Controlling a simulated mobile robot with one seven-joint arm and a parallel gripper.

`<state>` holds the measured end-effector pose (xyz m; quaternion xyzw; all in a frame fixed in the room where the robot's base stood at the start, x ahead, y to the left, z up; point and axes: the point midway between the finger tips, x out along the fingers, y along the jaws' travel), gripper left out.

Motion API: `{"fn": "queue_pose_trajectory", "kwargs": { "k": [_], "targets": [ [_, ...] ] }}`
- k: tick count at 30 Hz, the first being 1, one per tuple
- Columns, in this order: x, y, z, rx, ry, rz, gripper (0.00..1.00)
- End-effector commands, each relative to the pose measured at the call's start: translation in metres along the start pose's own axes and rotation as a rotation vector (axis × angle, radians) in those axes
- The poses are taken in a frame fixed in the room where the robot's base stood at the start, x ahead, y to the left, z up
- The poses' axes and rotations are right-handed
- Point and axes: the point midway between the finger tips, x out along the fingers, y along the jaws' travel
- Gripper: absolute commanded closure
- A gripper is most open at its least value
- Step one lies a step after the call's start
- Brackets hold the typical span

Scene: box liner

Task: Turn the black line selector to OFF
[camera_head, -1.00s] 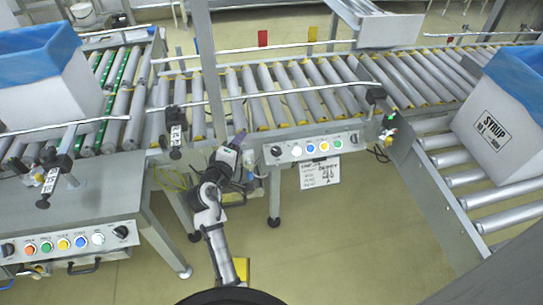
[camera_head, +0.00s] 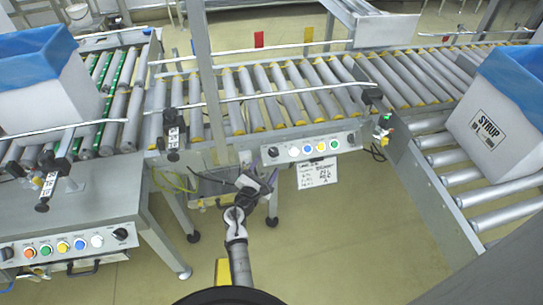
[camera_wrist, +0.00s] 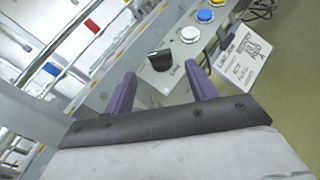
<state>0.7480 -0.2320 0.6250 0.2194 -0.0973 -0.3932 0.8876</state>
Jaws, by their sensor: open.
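The black line selector (camera_head: 273,152) is a dark knob at the left end of the grey control panel on the middle conveyor. In the wrist view the selector (camera_wrist: 160,60) stands on the panel face, beyond and roughly between my two purple fingertips. My gripper (camera_wrist: 160,74) is open and empty, with the fingers spread wider than the knob. In the head view my gripper (camera_head: 271,177) is just below the left end of the panel. I see no contact with the knob. The label beside the knob is too small to read.
White, blue, yellow and green buttons sit right of the selector; the white button (camera_wrist: 189,34) is nearest. A paper sign (camera_head: 318,173) hangs below the panel. Another panel (camera_head: 65,246) with black knobs is at lower left. Lined boxes (camera_head: 50,85) stand on the side conveyors.

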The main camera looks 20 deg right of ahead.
Motion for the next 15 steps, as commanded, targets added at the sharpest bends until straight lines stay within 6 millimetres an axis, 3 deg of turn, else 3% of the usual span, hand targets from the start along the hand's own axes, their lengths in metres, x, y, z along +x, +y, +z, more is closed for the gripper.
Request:
{"fn": "queue_pose_trajectory", "kwargs": {
  "k": [6, 15],
  "targets": [
    [0.038, 0.000, 0.001, 0.001, -0.001, -0.002, 0.44],
    [0.055, 0.000, 0.000, 0.001, 0.000, 0.000, 0.44]
  ]
}}
